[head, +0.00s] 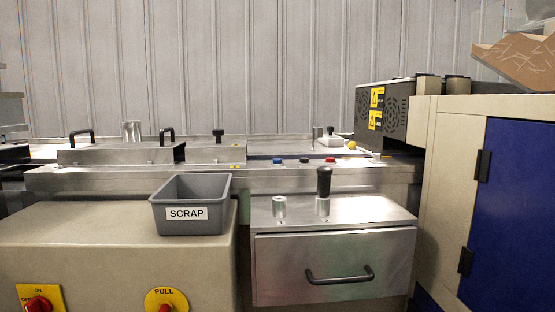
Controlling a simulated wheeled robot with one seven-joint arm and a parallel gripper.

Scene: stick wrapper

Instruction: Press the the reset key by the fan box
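The fan box (394,112) is a dark box with round vent grilles and yellow warning labels, at the right behind the steel machine top. Near its foot are a small yellow knob (351,145) and a small pale piece (376,156). Along the steel ledge to the left sit a blue button (278,161), a dark button (304,161) and a red button (330,160). No reset lettering is readable, so I cannot tell which of these is the reset key. My gripper is not in view.
A grey SCRAP bin (190,190) stands on the beige housing at front left. A black-handled lever (323,185) and a metal post (280,206) rise from the steel drawer unit (335,265). A beige and blue cabinet (447,180) bounds the right side.

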